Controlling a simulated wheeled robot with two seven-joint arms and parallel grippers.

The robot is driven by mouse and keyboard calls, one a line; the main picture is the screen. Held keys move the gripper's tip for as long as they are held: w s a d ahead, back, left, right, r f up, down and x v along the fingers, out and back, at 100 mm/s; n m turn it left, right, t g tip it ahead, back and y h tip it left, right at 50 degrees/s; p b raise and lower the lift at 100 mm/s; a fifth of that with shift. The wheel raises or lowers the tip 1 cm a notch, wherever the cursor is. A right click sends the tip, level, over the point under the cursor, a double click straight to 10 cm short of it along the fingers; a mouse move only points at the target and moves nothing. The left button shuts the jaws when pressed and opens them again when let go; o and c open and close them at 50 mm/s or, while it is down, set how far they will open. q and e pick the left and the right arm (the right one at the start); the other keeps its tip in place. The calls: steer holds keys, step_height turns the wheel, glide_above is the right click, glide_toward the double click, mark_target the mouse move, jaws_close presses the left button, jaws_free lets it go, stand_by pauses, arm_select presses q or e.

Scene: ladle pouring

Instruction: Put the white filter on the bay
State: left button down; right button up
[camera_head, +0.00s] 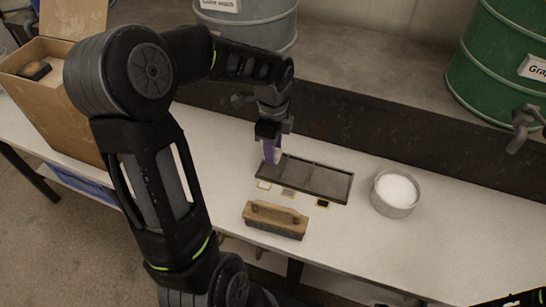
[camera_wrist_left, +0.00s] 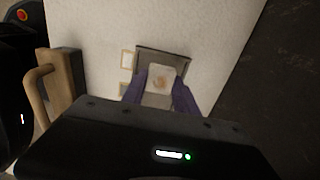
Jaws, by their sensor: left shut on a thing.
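My left gripper (camera_head: 271,154), with purple fingers, is over the left end of the dark tray (camera_head: 318,180), which is divided into bays. In the left wrist view its fingers (camera_wrist_left: 160,92) are shut on a pale white filter (camera_wrist_left: 160,74) with a brownish smudge. The tray (camera_wrist_left: 176,53) shows behind the filter. I cannot tell whether the filter touches it. In the head view the filter is hidden by the fingers. Small white (camera_head: 263,184), cream (camera_head: 288,191) and black (camera_head: 322,203) squares lie along the tray's front edge.
A wooden-handled block (camera_head: 275,222) lies in front of the tray. A metal bowl (camera_head: 396,207) of white powder stands to its right. A cardboard box (camera_head: 62,110) is at the left; a grey drum (camera_head: 248,25) and a green drum (camera_head: 492,70) stand behind.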

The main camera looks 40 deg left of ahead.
arm_select(q)
steer(key=shift+f, duration=1.8)
steer(key=shift+f+b, duration=0.1)
steer(key=shift+b, duration=0.25)
steer(key=c, duration=1.2)
jaws_free()
steer(key=shift+c, duration=0.2)
step_height(320, 180, up, 12)
steer(key=p, duration=0.2)
steer(key=shift+p, duration=0.35)
